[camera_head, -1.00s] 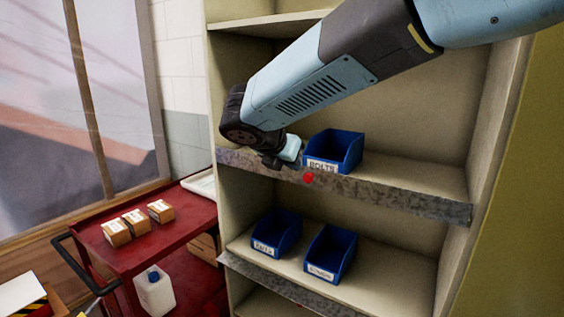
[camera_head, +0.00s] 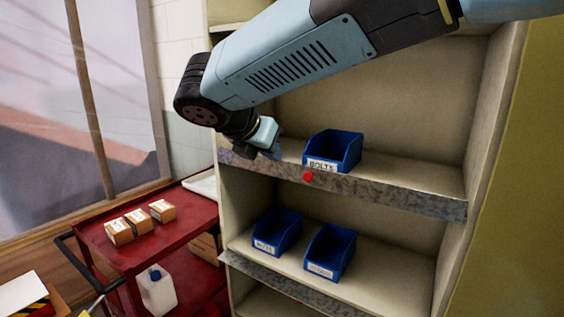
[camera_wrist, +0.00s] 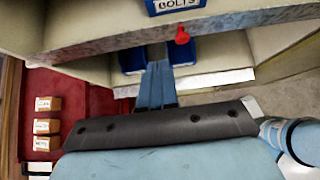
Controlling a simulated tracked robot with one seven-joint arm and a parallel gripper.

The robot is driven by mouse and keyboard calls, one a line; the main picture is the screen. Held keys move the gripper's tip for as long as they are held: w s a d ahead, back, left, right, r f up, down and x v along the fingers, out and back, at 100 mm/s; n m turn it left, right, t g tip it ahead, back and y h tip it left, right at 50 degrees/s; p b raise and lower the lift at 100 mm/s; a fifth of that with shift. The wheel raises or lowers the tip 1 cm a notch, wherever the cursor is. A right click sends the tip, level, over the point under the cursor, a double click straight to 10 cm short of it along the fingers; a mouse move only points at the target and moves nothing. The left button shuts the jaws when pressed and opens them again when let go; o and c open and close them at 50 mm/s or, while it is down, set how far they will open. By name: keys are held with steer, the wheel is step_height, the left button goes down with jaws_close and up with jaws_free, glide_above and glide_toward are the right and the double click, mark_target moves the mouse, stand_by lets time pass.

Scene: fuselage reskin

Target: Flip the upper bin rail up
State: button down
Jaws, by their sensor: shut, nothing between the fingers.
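The upper bin rail (camera_head: 380,191) is a grey mottled metal strip along the front edge of the upper shelf. It lies below the label of the blue BOLTS bin (camera_head: 332,150). A red knob (camera_head: 308,176) sits on the rail, right of my gripper. My gripper (camera_head: 265,152) overlaps the left part of the rail in the head view; contact cannot be told. In the wrist view my fingers (camera_wrist: 156,68) are together and empty, just below the rail (camera_wrist: 110,47) and left of the red knob (camera_wrist: 182,36).
Two blue bins (camera_head: 277,232) (camera_head: 330,251) stand on the lower shelf behind a similar lower rail (camera_head: 270,280). The cabinet's right side wall (camera_head: 490,130) bounds the shelves. A red cart (camera_head: 165,243) with several small boxes stands at the left.

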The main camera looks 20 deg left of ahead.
steer(key=shift+v, duration=1.5)
steer(key=shift+r, duration=0.1)
